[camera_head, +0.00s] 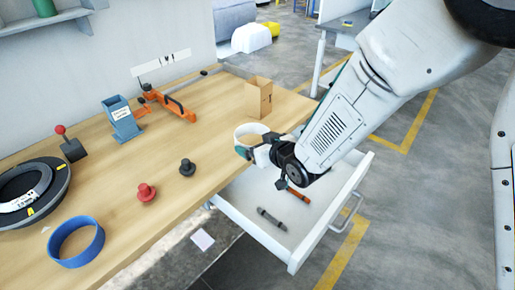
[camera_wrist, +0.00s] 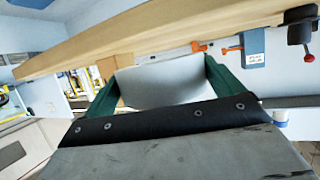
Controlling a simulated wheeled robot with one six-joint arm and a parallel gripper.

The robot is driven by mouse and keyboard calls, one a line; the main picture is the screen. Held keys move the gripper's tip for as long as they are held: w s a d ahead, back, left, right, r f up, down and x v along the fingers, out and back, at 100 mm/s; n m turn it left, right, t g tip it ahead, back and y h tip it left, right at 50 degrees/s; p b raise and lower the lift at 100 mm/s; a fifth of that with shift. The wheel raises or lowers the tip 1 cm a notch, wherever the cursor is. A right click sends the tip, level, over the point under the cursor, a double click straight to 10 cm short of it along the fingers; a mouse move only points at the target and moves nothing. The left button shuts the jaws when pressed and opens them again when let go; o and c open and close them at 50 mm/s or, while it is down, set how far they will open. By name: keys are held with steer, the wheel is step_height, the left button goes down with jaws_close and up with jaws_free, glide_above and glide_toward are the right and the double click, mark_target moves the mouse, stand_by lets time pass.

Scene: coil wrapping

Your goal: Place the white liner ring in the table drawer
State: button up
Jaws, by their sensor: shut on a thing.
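The white liner ring (camera_head: 250,129) is in my gripper (camera_head: 254,146), at the table's front edge near the open drawer in the head view. In the wrist view, the white ring wall (camera_wrist: 160,84) lies between the green fingers of my gripper (camera_wrist: 162,82), which are shut on it. The white drawer (camera_head: 247,212) is pulled out from under the tabletop. An orange-red stick (camera_head: 298,194) and a dark grey stick (camera_head: 271,219) lie in it. My arm hides part of the drawer. The ring's exact height over the drawer is unclear.
The wooden table (camera_head: 190,140) holds a cardboard box (camera_head: 259,98), a blue holder (camera_head: 122,120), an orange tool (camera_head: 170,105), a red knob (camera_head: 146,193), a black knob (camera_head: 187,167) and a blue ring (camera_head: 76,242). The table edge (camera_wrist: 150,35) runs close beyond the ring in the wrist view.

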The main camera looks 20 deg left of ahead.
steer(key=shift+s+d+f, duration=0.1)
steer(key=shift+f, duration=1.2)
steer(key=shift+f, duration=0.15)
steer(key=shift+f, duration=0.15)
steer(key=o, duration=0.6)
steer(key=shift+o, duration=0.2)
steer(key=v, duration=1.2)
steer(key=shift+r, duration=0.4)
